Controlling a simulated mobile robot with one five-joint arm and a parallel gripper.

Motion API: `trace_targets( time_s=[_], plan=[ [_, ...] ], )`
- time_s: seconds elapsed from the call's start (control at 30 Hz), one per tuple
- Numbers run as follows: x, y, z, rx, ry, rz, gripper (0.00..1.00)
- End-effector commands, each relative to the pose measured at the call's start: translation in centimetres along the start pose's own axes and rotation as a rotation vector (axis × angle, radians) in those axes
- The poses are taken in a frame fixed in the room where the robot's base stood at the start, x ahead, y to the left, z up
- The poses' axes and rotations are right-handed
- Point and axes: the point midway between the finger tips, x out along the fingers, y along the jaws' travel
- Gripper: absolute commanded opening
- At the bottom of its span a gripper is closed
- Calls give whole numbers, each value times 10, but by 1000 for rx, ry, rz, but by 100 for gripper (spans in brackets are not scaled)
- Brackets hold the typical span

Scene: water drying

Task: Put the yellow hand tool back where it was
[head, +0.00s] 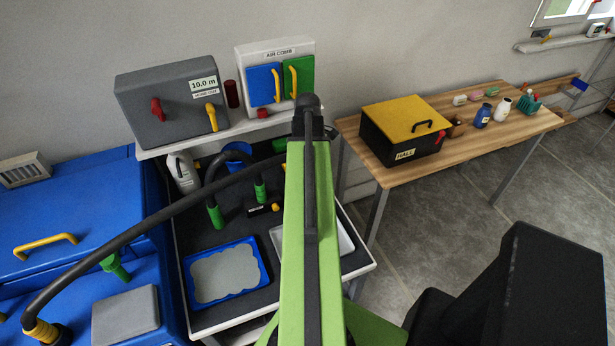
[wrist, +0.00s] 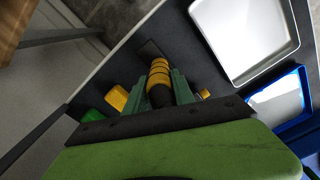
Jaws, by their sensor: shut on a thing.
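The yellow hand tool (wrist: 159,72), with black bands, is between the two fingers of my gripper (wrist: 160,84) in the wrist view. The gripper is shut on it, over a dark worktop (wrist: 211,78). A dark rectangular patch (wrist: 150,50) lies on the worktop just beyond the tool's far end. I cannot tell whether the tool touches the worktop. In the head view my own green arm hides the gripper and the tool.
A white tray (wrist: 236,70) and a blue-rimmed tray (wrist: 298,122) lie to the right. A yellow block (wrist: 117,98) and a green piece (wrist: 92,116) sit left of the gripper. In the head view a black hose (head: 130,224) arches left of my arm; shelf boxes (head: 170,100) stand behind.

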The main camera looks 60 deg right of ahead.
Motion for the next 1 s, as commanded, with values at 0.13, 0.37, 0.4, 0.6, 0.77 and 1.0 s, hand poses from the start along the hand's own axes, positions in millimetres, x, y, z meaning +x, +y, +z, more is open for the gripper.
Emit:
trace_targets(
  time_s=[0.13, 0.37, 0.4, 0.6, 0.77, 1.0],
  plan=[
    [34, 0, 0, 0, 0, 0, 0],
    [31, 0, 1, 0, 0, 0, 0],
    [31, 0, 1, 0, 0, 0, 0],
    [34, 0, 1, 1, 0, 0, 39],
    [34, 0, 1, 1, 0, 0, 52],
    [33, 0, 1, 2, 0, 0, 52]
  ],
)
